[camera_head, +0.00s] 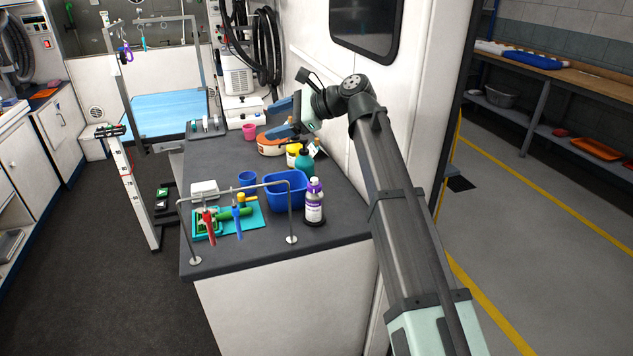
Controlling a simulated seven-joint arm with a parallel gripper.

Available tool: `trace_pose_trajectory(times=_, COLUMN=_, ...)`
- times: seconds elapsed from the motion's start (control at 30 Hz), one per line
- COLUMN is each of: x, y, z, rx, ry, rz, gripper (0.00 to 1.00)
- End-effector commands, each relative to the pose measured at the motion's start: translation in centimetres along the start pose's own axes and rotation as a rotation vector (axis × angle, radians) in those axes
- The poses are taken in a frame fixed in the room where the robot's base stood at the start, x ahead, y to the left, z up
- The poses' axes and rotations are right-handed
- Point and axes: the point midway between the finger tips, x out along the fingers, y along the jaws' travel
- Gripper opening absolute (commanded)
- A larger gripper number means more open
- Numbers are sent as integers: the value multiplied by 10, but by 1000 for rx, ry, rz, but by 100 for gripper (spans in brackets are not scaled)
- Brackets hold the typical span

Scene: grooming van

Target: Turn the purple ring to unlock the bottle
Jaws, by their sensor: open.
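The bottle (314,208) stands upright near the right front of the grey counter. It has a pale body with a dark purple label, and a purple ring (314,187) sits around its neck under a light cap. The ring's turned position is too small to tell. My gripper (274,119) is behind the bottle and up to its left, over the far part of the counter. Its blue fingers are spread and point left. It is open, holds nothing visible and is well apart from the bottle.
A blue bin (286,190) stands just left of the bottle, with a teal bottle (304,163) behind. A metal rail (250,187) with hanging tools crosses the counter's front. An orange-rimmed container (270,149) sits below my gripper. The white wall (345,150) bounds the right.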

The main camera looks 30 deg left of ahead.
Motion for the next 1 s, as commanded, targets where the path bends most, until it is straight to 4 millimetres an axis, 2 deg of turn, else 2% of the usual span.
trace_pose_trajectory(times=0.17, x=-15, y=4, z=-20, rx=-339, ry=212, rz=77, gripper=71)
trace_pose_trajectory(times=0.3, x=-29, y=9, z=-46, rx=-614, ry=355, rz=189, gripper=71)
trace_pose_trajectory(times=0.5, x=-49, y=17, z=-81, rx=-975, ry=482, rz=405, gripper=71)
trace_pose_trajectory(times=0.8, x=-77, y=26, z=-112, rx=-1465, ry=488, rz=763, gripper=71)
trace_pose_trajectory(times=1.0, x=-83, y=32, z=-117, rx=-1748, ry=369, rz=923, gripper=71)
